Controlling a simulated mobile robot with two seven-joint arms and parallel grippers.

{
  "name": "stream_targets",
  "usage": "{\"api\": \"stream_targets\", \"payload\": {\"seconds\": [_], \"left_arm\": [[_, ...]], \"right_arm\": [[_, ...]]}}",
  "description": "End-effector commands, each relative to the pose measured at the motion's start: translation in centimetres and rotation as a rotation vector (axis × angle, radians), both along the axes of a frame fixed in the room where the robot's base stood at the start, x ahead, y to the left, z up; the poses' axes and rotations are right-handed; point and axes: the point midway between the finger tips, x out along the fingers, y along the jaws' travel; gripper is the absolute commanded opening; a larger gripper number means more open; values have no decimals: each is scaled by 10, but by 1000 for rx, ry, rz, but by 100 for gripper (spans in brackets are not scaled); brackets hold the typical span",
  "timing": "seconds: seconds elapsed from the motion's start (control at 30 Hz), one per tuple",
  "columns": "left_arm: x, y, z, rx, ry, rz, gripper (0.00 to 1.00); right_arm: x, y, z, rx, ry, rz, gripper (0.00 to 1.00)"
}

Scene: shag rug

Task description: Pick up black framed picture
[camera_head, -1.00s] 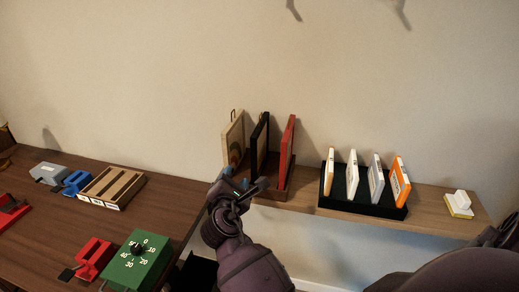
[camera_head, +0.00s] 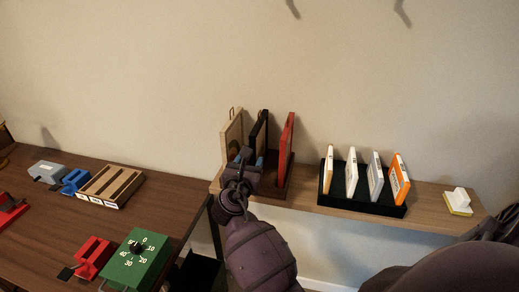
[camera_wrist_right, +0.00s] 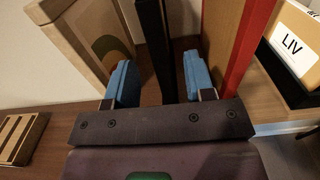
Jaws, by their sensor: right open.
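The black framed picture (camera_head: 263,130) stands upright in a wooden rack (camera_head: 277,185) on the wall shelf, between a light wood framed picture (camera_head: 233,130) and a red framed picture (camera_head: 287,140). In the right wrist view the black frame (camera_wrist_right: 154,45) shows edge-on between the blue fingertips of my right gripper (camera_wrist_right: 155,82). The fingers are apart, one on each side of it, with gaps visible. In the head view my right gripper (camera_head: 245,165) is in front of the rack and hides the frame's lower part. My left gripper is not in view.
The light frame (camera_wrist_right: 80,40) and red frame (camera_wrist_right: 240,50) stand close outside my fingers. A black holder (camera_head: 362,202) with several upright cards is on the shelf to the right. A desk at left holds a green timer box (camera_head: 136,262) and a slotted wooden block (camera_head: 110,187).

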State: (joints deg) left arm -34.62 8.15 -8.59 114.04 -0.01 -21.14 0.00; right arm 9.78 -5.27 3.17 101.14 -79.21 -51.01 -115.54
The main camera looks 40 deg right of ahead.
Motion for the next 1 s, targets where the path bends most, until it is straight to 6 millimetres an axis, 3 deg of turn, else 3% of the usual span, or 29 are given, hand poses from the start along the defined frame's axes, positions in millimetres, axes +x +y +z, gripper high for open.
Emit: {"api": "stream_targets", "payload": {"seconds": [0.43, 0.77, 1.0], "left_arm": [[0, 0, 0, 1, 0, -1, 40], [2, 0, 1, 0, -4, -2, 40], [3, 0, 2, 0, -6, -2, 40]], "right_arm": [[32, -37, -2, 1, 0, 1, 49], [35, -42, -3, 2, -1, 1, 49], [35, -41, -3, 2, -1, 1, 12]]}}
